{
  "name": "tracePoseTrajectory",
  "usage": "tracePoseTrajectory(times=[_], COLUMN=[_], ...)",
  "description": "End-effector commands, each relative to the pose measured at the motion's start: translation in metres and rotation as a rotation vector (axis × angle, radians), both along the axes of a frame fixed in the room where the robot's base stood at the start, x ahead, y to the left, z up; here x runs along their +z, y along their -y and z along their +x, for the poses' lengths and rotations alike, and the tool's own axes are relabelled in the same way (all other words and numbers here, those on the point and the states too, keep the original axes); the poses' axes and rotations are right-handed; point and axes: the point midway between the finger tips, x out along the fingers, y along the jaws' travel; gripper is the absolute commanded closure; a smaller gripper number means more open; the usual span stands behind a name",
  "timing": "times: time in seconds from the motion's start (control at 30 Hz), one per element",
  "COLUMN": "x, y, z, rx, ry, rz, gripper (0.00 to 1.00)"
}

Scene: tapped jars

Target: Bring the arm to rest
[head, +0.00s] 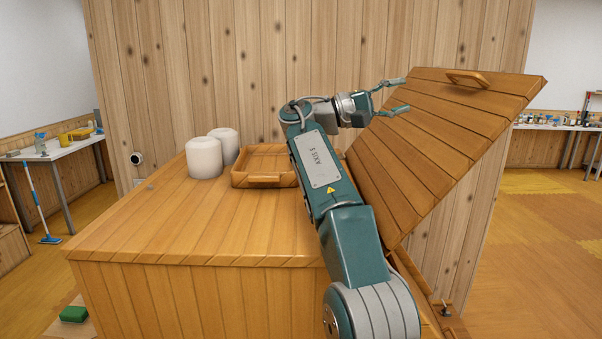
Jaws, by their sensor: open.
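My gripper (393,97) is open and empty at the end of my green arm. It is raised above the wooden counter, with its fingers pointing right, close in the picture to the left edge of a tilted wooden lid (440,135). I cannot tell whether a finger touches the lid. My arm reaches up from the lower right and bends at the top. It hides part of the counter and part of a wooden tray.
Two white jars (204,158) (226,143) stand on the wooden counter (180,225), left of the wooden tray (262,180). The raised lid has a handle (482,79). A plank wall (230,70) is behind. A green block (74,314) lies at lower left. The counter's front left is clear.

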Motion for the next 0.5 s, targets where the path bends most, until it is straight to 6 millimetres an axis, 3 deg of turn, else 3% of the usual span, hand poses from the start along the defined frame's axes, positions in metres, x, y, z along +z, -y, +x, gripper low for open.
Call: tracePoseTrajectory(times=[0.5], x=[-0.004], y=[0.031], z=[-0.002], rx=[0.145], ry=[-0.077], rz=[0.158], gripper=[0.43])
